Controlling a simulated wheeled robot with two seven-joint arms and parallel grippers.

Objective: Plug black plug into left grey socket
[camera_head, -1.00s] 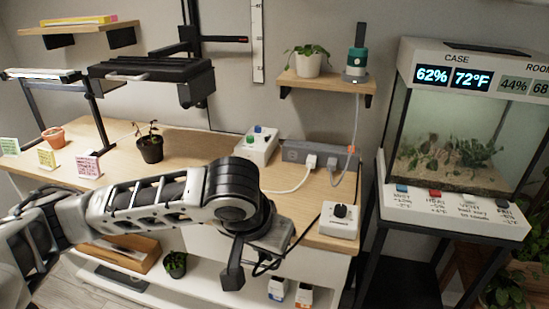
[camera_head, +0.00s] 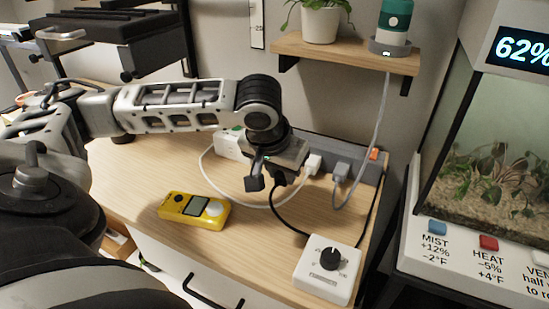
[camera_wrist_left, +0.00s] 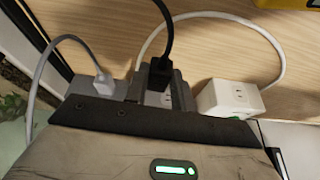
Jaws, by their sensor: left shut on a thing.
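My left gripper (camera_head: 278,172) is shut on the black plug (camera_head: 281,180), close in front of the grey power strip (camera_head: 365,166). The plug also shows in the left wrist view (camera_wrist_left: 158,74), its black cord running up. Its cord (camera_head: 288,218) leads to the white dial box (camera_head: 314,284). The gripper covers the strip's left part and its left socket in the head view. I cannot tell whether the plug touches the socket. A white plug (camera_head: 312,163) and a grey plug (camera_head: 341,171) sit in the strip farther right.
A yellow meter (camera_head: 194,210) lies on the wooden table (camera_head: 258,245). A white cord (camera_head: 215,181) loops near the gripper. The shelf (camera_head: 345,54) hangs above.

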